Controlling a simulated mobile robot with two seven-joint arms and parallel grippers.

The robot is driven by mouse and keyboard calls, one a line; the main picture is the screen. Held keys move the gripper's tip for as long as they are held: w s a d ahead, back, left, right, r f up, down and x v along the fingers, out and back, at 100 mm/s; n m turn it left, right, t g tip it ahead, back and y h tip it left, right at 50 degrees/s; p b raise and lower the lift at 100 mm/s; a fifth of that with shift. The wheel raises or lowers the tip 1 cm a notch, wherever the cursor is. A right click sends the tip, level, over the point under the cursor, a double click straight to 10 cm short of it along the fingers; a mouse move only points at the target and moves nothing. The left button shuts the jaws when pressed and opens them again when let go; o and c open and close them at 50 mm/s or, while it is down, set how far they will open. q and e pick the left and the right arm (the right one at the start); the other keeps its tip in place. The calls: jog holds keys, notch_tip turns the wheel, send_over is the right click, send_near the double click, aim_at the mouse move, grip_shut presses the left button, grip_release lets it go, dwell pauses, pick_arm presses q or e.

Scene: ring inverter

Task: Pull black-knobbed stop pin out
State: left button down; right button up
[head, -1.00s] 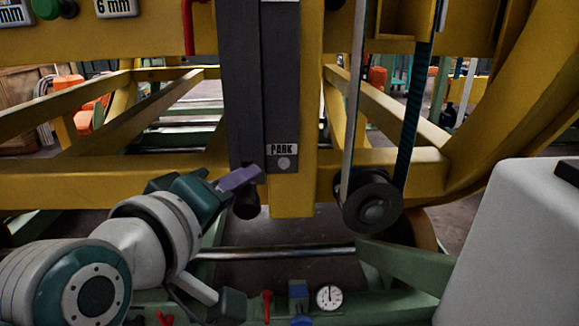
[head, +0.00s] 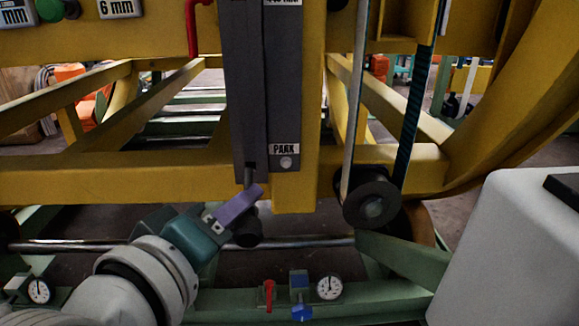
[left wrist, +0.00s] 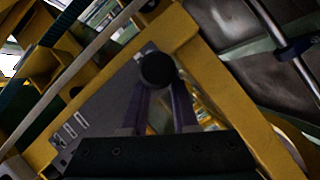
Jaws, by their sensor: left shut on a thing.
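The black knob (head: 247,232) of the stop pin is below the lower end of the grey upright bar (head: 245,90), near the PARK label (head: 285,150). A short dark stem (head: 248,176) shows between the bar and my purple finger. I cannot tell whether its tip is still inside the bar. My left gripper (head: 246,208) is shut on the pin at the knob. In the left wrist view, the round knob (left wrist: 158,70) sits at the tips of the two purple fingers, which hide the stem. My right gripper is not in view.
A yellow frame beam (head: 120,180) runs behind the bar. A black pulley (head: 371,203) with a belt hangs to the right. Below are a steel rod (head: 310,243), a green beam (head: 390,302), a gauge (head: 329,287) and a red-handled valve (head: 269,292).

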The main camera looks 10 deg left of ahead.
aim_at(238, 235)
pick_arm(q)
jog(key=shift+s+d+p, duration=0.25)
jog(key=shift+s+p, duration=0.1)
jog(key=shift+s, duration=0.4)
jog(key=shift+s+d+p, duration=0.2)
jog(key=shift+s+p, duration=0.15)
jog(key=shift+s, duration=0.4)
jog(key=shift+s+d+p, duration=0.25)
jog(key=shift+s+p, duration=0.1)
jog(key=shift+s, duration=0.4)
jog(key=shift+s, duration=0.25)
jog(key=s+p, duration=0.1)
jog(key=s, duration=0.1)
jog(key=s+d, duration=0.1)
jog(key=s, duration=0.1)
jog(key=shift+s+d+p, duration=0.15)
jog(key=shift+p, duration=0.25)
